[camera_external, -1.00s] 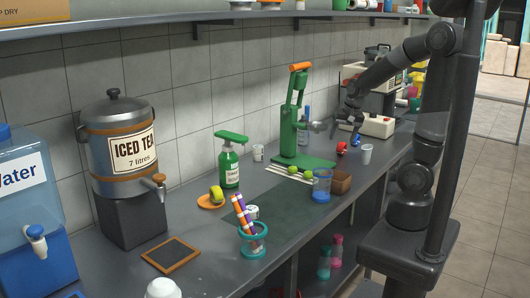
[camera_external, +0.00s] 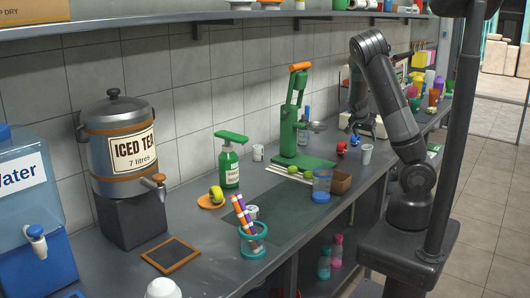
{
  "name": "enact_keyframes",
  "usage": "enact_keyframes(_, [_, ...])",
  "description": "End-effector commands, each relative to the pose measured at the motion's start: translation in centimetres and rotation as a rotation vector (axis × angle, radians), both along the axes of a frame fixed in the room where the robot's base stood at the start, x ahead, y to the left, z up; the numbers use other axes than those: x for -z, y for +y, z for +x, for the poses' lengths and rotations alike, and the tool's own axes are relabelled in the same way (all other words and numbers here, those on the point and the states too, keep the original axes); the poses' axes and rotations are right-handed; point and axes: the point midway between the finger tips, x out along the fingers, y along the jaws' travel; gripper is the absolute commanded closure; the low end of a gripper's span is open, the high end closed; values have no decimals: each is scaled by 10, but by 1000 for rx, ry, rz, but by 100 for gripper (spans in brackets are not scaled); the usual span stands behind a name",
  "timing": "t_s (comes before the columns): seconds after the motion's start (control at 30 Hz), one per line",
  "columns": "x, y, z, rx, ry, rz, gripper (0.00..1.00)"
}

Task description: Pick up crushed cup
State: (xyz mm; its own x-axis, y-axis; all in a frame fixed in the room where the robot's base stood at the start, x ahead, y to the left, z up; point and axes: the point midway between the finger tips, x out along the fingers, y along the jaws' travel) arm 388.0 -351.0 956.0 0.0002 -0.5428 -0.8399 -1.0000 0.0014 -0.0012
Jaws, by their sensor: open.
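Several small pale cups stand on the counter, and none is clearly crushed at this size. One white cup (camera_external: 367,153) stands upright near the front edge, just below my gripper. A low white cup-like thing (camera_external: 252,212) sits behind the straw holder, partly hidden, and may be the crushed one. My gripper (camera_external: 362,128) points down above the counter, to the right of the green press (camera_external: 303,160). It is open, with nothing seen between its fingers.
A teal holder with straws (camera_external: 253,241), a clear blue-based container (camera_external: 321,187) and a brown box (camera_external: 341,181) stand along the front. A green-topped bottle (camera_external: 230,165) and iced tea dispenser (camera_external: 119,150) stand left. A shelf (camera_external: 170,22) runs above. The dark counter mat (camera_external: 285,215) has free room.

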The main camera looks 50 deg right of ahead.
Motion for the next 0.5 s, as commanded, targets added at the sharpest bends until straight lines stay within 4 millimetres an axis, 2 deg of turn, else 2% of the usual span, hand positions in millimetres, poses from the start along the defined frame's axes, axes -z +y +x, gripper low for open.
enact_keyframes(0.3, [27,-17,-1,2,3,2,31])
enact_keyframes(0.5, [37,-23,-1,1,1,2,31])
